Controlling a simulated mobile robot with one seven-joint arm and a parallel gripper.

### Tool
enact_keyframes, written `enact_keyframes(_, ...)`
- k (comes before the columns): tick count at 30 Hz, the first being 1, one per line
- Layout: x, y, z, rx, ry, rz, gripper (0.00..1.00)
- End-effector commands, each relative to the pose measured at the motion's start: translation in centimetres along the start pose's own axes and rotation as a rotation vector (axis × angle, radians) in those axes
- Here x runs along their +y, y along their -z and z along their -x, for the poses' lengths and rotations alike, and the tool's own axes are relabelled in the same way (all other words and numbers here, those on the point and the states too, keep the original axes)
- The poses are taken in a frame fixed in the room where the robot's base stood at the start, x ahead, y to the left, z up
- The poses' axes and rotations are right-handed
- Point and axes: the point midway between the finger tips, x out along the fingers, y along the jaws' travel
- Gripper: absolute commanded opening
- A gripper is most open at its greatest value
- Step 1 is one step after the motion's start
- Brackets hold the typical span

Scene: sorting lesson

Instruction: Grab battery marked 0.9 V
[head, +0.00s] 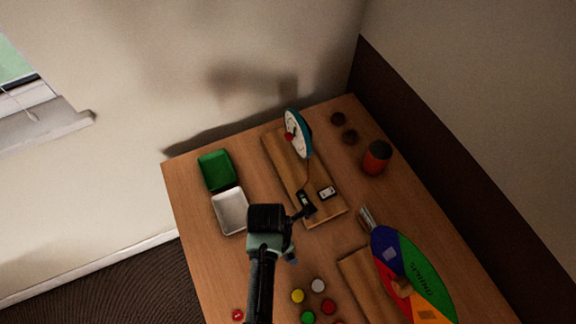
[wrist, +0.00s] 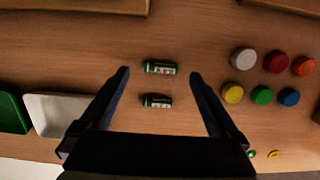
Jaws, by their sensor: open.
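Two small green batteries with pale labels lie on the table in the wrist view, one upper (wrist: 160,68) and one lower (wrist: 157,101). Their label print is too small to read, so I cannot tell which is marked 0.9 V. My gripper (wrist: 160,73) is open, with its fingers apart on the left and right of the batteries and nothing held. In the head view my gripper (head: 290,255) is over the middle of the table, and I cannot make out the batteries there, behind my arm.
A green tray (head: 216,170) and a white tray (head: 230,211) stand at the left. A wooden board (head: 285,167) carries a dial (head: 297,135). Several coloured discs lie near a white disc (wrist: 243,58). A colour wheel (head: 416,277) and an orange-red cup (head: 376,158) stand right.

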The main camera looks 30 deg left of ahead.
Motion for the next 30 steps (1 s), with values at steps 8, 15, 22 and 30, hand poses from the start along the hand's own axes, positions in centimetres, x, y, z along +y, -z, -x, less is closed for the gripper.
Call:
enact_keyframes(8, 0.0, 0.0, -2.1, -0.001, -0.001, 0.000, 0.97)
enact_keyframes(15, 0.0, 0.0, -2.0, -0.001, -0.001, 0.000, 0.84)
enact_keyframes(22, 0.0, 0.0, -2.0, -0.001, -0.001, 0.000, 0.43)
enact_keyframes(30, 0.0, 0.0, -2.0, -0.001, -0.001, 0.000, 0.08)
